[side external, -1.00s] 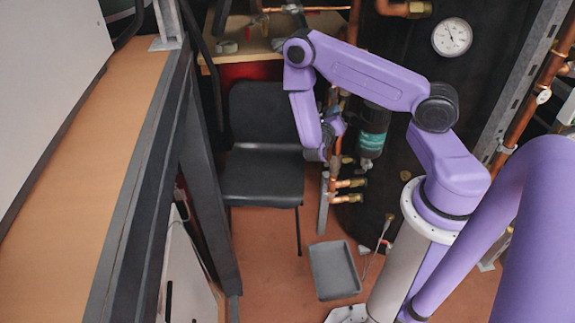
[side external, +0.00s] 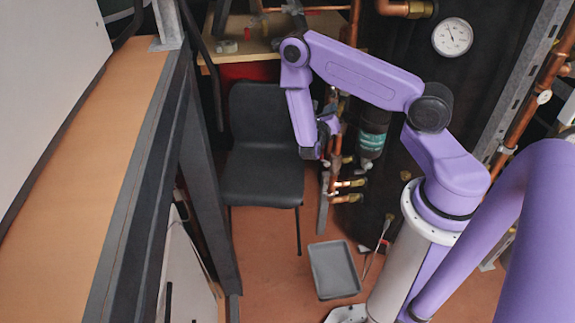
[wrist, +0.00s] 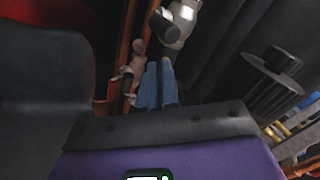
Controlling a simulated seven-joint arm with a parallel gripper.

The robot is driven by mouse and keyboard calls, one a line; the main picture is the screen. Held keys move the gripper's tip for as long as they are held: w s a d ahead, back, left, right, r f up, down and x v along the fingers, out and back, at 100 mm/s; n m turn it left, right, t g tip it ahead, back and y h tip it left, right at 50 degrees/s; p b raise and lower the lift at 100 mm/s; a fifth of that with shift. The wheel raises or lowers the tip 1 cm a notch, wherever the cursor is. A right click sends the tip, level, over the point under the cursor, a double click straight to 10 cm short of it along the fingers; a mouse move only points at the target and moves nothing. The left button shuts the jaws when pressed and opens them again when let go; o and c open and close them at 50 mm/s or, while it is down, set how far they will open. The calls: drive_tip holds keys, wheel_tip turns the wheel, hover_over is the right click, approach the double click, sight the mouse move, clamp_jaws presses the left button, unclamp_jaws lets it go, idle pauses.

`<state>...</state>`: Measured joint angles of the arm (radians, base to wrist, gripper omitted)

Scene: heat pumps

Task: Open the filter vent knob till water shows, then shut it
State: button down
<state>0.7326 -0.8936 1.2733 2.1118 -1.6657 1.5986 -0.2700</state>
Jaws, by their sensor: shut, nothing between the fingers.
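The filter is a dark cylinder with a green label (side external: 372,143) on the copper pipework, just right of my wrist in the side view. My gripper (wrist: 160,64) shows as two blue fingers in the wrist view, shut together and empty. Their tips point at the pipework, near a grey-white rounded fitting (wrist: 181,22) that stands beyond them. I cannot tell if they touch anything. A dark ribbed part with a round cap (wrist: 282,59) stands apart to their right. I cannot make out the vent knob for certain, and no water shows.
A black chair (side external: 262,160) stands close to the left of my gripper. Copper pipes with brass valves (side external: 350,184) hang below it. A grey tray (side external: 333,270) lies on the floor beneath. A round gauge (side external: 452,37) is on the dark tank.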

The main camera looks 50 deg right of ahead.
drive_tip(key=shift+a+f, duration=0.15)
drive_tip(key=shift+f, duration=0.3)
idle(0.3)
drive_tip(key=shift+w, duration=0.15)
drive_tip(key=v, duration=0.6)
drive_tip(key=shift+w+r, duration=0.25)
drive_tip(key=shift+r, duration=0.1)
drive_tip(key=shift+a, duration=0.1)
